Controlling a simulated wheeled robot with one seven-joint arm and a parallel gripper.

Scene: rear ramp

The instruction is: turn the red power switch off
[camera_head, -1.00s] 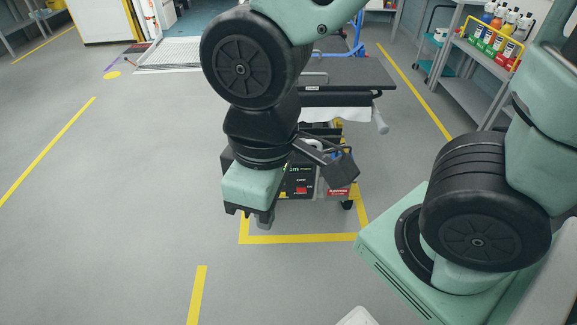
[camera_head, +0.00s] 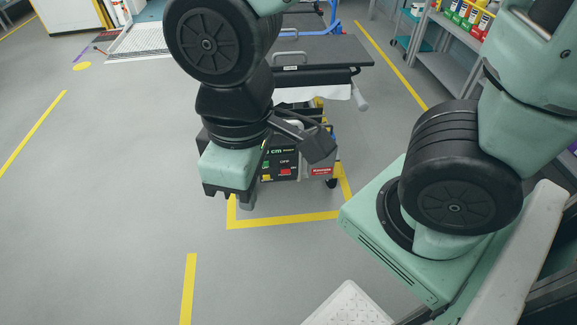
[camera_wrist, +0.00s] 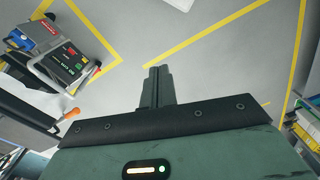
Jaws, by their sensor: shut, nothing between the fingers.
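The red power switch (camera_head: 285,172) is a small red block on the dark front panel of a wheeled unit. What looks like the same red block shows on the panel in the wrist view (camera_wrist: 71,51), at the upper left. In the head view my gripper (camera_head: 247,203) hangs left of the switch and points down. In the wrist view the fingers (camera_wrist: 158,72) are together and empty, well apart from the panel. My arm hides the panel's left part in the head view. The switch's setting is too small to tell.
The wheeled unit's panel (camera_wrist: 66,64) sits by a stretcher (camera_head: 325,50) inside yellow floor lines (camera_head: 285,220). A red label (camera_head: 321,170) is right of the switch. A shelf with bottles (camera_head: 440,70) stands at the right. Floor at the left is clear.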

